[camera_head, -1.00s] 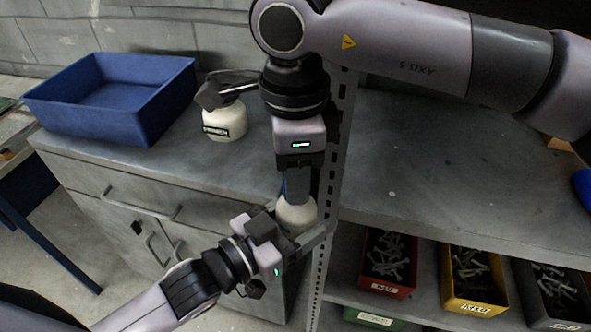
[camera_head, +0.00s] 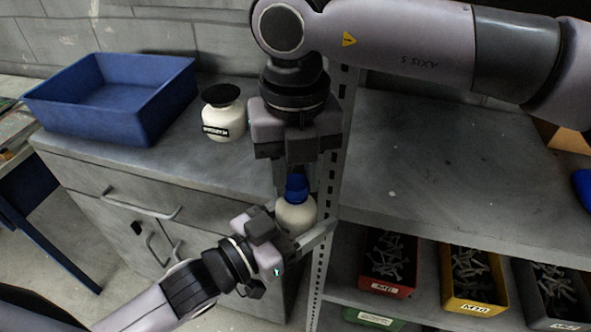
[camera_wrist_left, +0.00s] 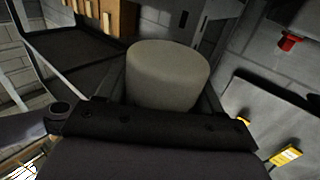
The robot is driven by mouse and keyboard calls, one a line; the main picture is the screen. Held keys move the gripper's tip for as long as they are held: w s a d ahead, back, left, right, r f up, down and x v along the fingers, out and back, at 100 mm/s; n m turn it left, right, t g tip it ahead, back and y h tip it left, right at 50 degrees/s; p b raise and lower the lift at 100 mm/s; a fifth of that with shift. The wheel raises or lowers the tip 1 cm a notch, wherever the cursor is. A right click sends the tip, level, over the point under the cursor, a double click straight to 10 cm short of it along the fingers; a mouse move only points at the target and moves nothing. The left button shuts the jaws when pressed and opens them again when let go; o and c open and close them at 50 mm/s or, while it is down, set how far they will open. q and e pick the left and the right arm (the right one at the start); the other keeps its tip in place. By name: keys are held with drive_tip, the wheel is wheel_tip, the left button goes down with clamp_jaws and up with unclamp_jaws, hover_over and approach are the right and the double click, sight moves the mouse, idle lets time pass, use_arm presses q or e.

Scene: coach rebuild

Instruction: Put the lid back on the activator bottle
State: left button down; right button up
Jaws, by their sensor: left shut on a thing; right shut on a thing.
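A cream-white bottle (camera_head: 296,213) is held upright in my left gripper (camera_head: 298,232), in front of the cabinet and beside the shelf post. Its pale, plain body (camera_wrist_left: 166,75) fills the space between the fingers in the left wrist view. No label shows on it. A blue lid (camera_head: 297,188) is at the top of this bottle, straight above its body. My right gripper (camera_head: 297,175) points down from above and is shut on the lid. Whether the lid is threaded on or only resting there cannot be told.
A second white bottle (camera_head: 223,118) with a black lid and dark label stands on the cabinet top (camera_head: 180,155). A blue bin (camera_head: 150,128) is left of it. The metal shelf (camera_head: 420,175) at right is mostly clear. Red (camera_head: 388,288) and yellow (camera_head: 475,303) bins sit below.

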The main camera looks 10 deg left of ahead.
idle(0.3)
drive_tip(key=o, duration=1)
drive_tip(key=shift+r, duration=2.25)
drive_tip(key=shift+c, duration=0.4)
